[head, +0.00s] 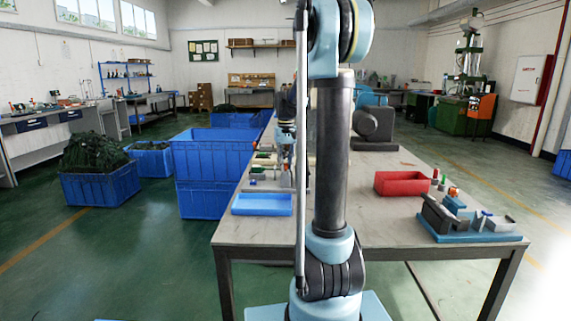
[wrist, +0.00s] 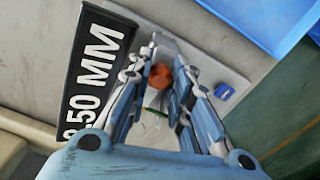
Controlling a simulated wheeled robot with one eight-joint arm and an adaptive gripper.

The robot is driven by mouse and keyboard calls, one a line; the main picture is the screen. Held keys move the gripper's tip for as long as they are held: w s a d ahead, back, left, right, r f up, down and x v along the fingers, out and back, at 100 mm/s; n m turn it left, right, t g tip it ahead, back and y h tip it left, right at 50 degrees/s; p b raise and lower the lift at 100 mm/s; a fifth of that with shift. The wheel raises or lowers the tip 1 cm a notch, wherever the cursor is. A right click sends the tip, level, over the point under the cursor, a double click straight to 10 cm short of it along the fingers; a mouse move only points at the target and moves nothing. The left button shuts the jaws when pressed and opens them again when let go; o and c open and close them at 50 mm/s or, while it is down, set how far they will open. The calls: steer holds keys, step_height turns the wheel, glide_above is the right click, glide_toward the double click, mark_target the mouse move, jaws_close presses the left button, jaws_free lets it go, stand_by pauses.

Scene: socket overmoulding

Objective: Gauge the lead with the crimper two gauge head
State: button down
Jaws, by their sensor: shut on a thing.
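My gripper (wrist: 163,58) is in the wrist view, its two fingers on either side of a round orange-brown piece (wrist: 160,76). It is shut on this piece, which I cannot identify for certain. A thin green strand (wrist: 153,110) shows between the fingers and may be part of the lead. The fingers are over a pale grey plate (wrist: 225,68). A black label (wrist: 95,62) beside it reads ".50 MM", its first digit partly hidden. In the head view my gripper is at the left of my arm, among small items on the bench, and its fingertips are not clear.
A small blue block (wrist: 224,91) sits on the plate, right of the fingers. On the bench (head: 385,218) are a blue tray (head: 262,205), a red tray (head: 402,183) and a blue-based fixture (head: 470,235). Blue crates (head: 205,198) stand left of the bench. The bench middle is partly clear.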

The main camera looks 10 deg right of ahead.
steer(key=shift+s, duration=0.25)
steer(key=c, duration=1.4)
jaws_free()
steer(key=shift+s, duration=0.1)
steer(key=shift+r, duration=0.1)
step_height(320, 180, up, 12)
steer(key=shift+f, duration=0.15)
